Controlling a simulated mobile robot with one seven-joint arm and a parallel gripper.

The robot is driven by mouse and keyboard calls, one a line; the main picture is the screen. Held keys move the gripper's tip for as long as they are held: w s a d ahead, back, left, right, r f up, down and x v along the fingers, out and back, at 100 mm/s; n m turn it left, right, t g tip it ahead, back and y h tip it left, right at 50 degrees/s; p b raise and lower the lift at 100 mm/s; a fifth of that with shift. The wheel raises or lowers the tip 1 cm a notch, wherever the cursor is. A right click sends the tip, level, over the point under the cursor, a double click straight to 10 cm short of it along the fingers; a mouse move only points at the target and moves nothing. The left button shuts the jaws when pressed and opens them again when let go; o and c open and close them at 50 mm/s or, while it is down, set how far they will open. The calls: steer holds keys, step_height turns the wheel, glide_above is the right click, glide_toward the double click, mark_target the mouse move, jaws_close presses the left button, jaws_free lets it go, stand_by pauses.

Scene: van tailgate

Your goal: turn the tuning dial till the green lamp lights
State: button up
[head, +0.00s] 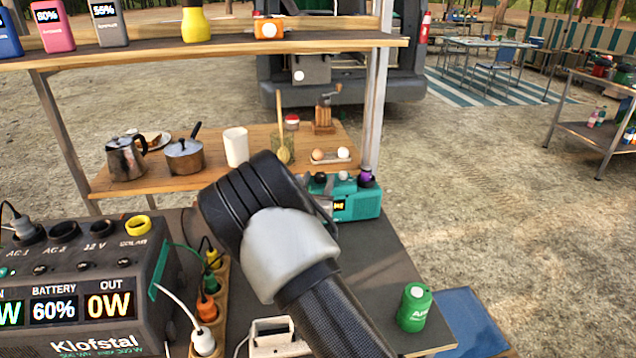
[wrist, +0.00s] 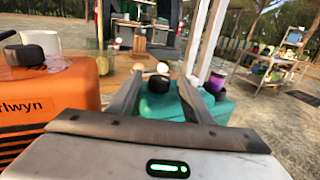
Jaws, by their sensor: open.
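A teal radio (head: 358,205) with a small lit yellow display stands on the dark counter, partly hidden by my arm. In the wrist view the radio (wrist: 216,108) shows beyond my fingers. A black knob (head: 320,177) and a purple knob (head: 366,180) stand on its top; I cannot tell which is the tuning dial. My gripper (wrist: 160,90) is open, its fingers either side of the black knob (wrist: 158,79) in the wrist view; contact cannot be told. The purple knob (wrist: 216,80) is right of the fingers. I see no lit green lamp on the radio.
An orange box (wrist: 45,92) with a black knob stands close left of my gripper. A power station (head: 80,275), a plug strip (head: 208,310) and a green canister (head: 414,307) share the counter. A wooden shelf (head: 130,62) overhangs behind, with a post (head: 376,100) beyond the radio.

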steer(key=c, duration=1.1)
steer(key=shift+o, duration=0.2)
steer(key=shift+w+a+r+m+h, duration=0.1)
steer(key=shift+a+m+h, duration=0.15)
steer(key=shift+m+h, duration=0.5)
steer(key=shift+w+a+m+g+h, duration=0.15)
steer(key=shift+m+g+h, duration=0.9)
steer(key=shift+h, duration=0.8)
steer(key=o, duration=1.1)
steer(key=shift+c, duration=0.2)
steer(key=shift+a, duration=0.1)
steer(key=shift+y, duration=0.3)
